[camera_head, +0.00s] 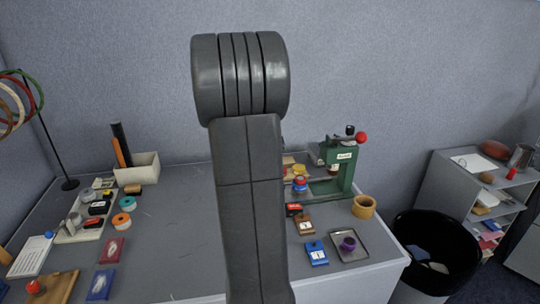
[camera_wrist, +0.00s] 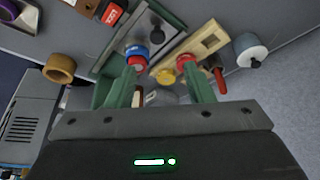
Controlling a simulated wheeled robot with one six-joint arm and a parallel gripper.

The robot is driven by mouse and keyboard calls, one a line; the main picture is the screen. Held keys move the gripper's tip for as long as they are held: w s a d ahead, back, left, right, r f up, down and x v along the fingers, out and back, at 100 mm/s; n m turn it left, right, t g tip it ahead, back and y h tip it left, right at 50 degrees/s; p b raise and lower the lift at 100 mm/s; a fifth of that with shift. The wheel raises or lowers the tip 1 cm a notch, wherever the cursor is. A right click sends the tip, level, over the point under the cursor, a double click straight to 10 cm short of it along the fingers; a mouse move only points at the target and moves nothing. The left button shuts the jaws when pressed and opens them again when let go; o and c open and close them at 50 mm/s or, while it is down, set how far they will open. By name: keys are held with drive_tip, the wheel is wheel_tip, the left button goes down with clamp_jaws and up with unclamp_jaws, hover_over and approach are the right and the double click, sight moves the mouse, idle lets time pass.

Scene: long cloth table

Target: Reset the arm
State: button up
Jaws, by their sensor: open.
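My gripper (camera_wrist: 160,72) shows in the wrist view with two green fingers spread apart and nothing visible between them. In the head view my dark grey arm stands upright in the middle and hides part of the table and wall. My gripper is not visible there.
The grey table (camera_head: 185,215) holds a green press (camera_head: 340,170) with a red knob, an ochre cup (camera_head: 364,207), a tray (camera_head: 350,246) with a purple piece and a white bin (camera_head: 138,170). A black waste bin (camera_head: 436,250) and grey shelf (camera_head: 455,190) stand right.

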drive_tip(key=x, duration=1.4)
drive_tip(key=shift+d, duration=0.15)
drive_tip(key=shift+w+d+r+p, duration=0.15)
drive_tip(key=shift+d+p, duration=0.2)
drive_tip(key=shift+p, duration=0.15)
